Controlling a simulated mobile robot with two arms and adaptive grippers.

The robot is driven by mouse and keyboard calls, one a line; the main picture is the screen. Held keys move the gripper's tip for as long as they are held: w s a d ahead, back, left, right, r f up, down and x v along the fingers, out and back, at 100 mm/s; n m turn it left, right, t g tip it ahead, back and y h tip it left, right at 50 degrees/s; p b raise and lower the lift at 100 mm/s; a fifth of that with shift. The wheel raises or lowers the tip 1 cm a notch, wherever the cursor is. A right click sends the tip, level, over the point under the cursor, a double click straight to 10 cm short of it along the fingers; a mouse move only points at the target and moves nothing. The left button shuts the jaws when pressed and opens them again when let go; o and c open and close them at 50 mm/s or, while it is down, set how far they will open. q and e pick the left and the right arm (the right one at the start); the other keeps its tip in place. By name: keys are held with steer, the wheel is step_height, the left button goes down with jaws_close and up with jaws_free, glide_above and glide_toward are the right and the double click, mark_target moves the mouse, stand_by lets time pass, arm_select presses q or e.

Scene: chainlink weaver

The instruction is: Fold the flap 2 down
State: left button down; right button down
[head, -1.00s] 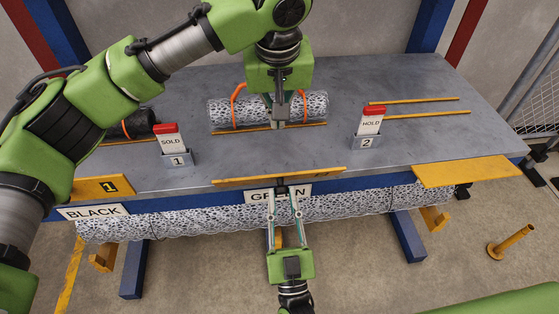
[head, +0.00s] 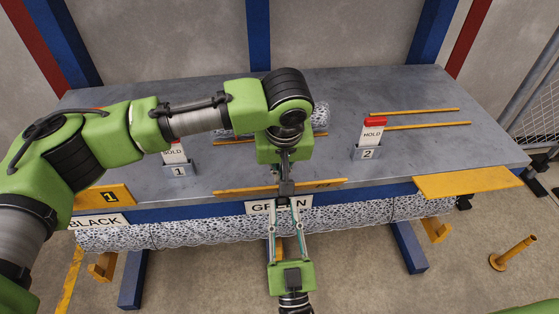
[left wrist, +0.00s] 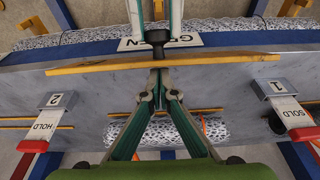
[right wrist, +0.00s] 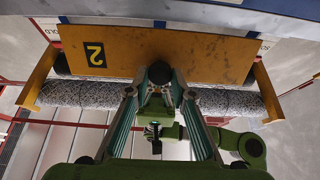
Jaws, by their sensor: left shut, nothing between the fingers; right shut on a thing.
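Flap 2 shows its yellow face with a black "2" in the right wrist view (right wrist: 150,52). In the head view it is a thin yellow strip along the table's front edge (head: 235,191). A dark knob sits at its middle (right wrist: 160,72). My right gripper (head: 285,203) comes from the front and is shut on this knob. My left gripper (left wrist: 157,72) is shut and empty, pointing down just behind the strip, close to the knob. Whether it touches the flap cannot be told.
A strapped mesh roll (left wrist: 170,132) lies on the table behind the flap. Holders 1 (head: 178,170) and 2 (head: 366,153) stand either side. Flap 1 (head: 85,197) and another yellow flap (head: 468,181) lie beside it. A long mesh roll (head: 175,234) hangs below the front edge.

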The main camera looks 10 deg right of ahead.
stand_by(0.3)
arm_select(q)
steer(key=shift+s+f, duration=0.5)
steer(key=shift+s, duration=0.3)
arm_select(e)
steer(key=shift+w, duration=0.15)
steer(key=c, duration=1.8)
jaws_free()
arm_select(q)
steer(key=shift+r, duration=0.1)
arm_select(e)
steer(key=shift+o, duration=0.2)
